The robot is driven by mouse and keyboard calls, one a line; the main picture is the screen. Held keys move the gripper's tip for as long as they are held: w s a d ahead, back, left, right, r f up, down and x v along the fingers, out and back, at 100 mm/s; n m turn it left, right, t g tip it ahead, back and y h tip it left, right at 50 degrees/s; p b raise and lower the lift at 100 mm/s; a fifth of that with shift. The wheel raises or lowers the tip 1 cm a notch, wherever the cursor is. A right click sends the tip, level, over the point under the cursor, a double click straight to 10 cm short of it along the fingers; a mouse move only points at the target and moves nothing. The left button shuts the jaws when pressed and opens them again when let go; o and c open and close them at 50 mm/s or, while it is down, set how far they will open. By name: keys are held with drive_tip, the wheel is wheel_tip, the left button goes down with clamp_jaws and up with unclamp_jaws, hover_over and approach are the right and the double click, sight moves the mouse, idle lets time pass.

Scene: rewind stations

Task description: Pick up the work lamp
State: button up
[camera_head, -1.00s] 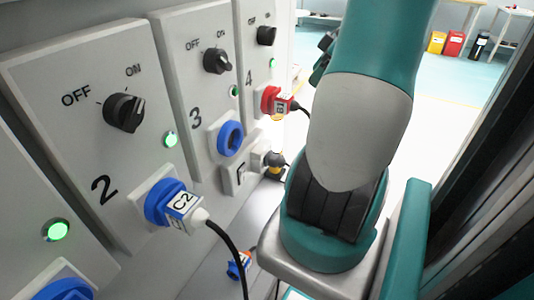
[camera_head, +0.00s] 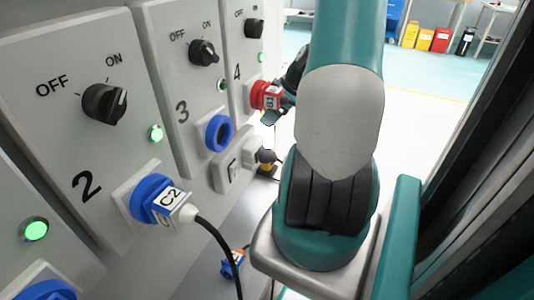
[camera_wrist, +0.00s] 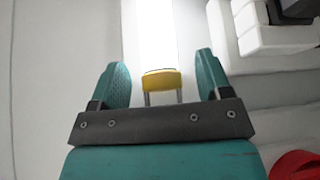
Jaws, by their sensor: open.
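The work lamp appears to be the yellow piece with two grey legs (camera_wrist: 161,80) in the wrist view. It lies beyond my gripper (camera_wrist: 163,62), centred between the two teal fingers. The fingers are open and spread wide, with nothing visibly held. In the head view a small yellow part (camera_head: 267,168) shows below the black plug, probably the same lamp, mostly hidden. My gripper shows there only in part, beside the red plug and partly behind my arm.
A red plug (camera_head: 267,95) sits at station 4, close to my gripper; red also shows in the wrist view (camera_wrist: 298,166). A black plug (camera_head: 265,156) sits in a white wall socket (camera_head: 238,160). Station panels line the left. Open floor (camera_head: 410,120) lies right of my arm.

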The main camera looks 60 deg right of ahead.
drive_tip(key=shift+w+f, duration=0.25)
drive_tip(key=shift+f, duration=0.1)
drive_tip(key=shift+c, duration=0.4)
clamp_jaws()
drive_tip(key=shift+r, duration=0.15)
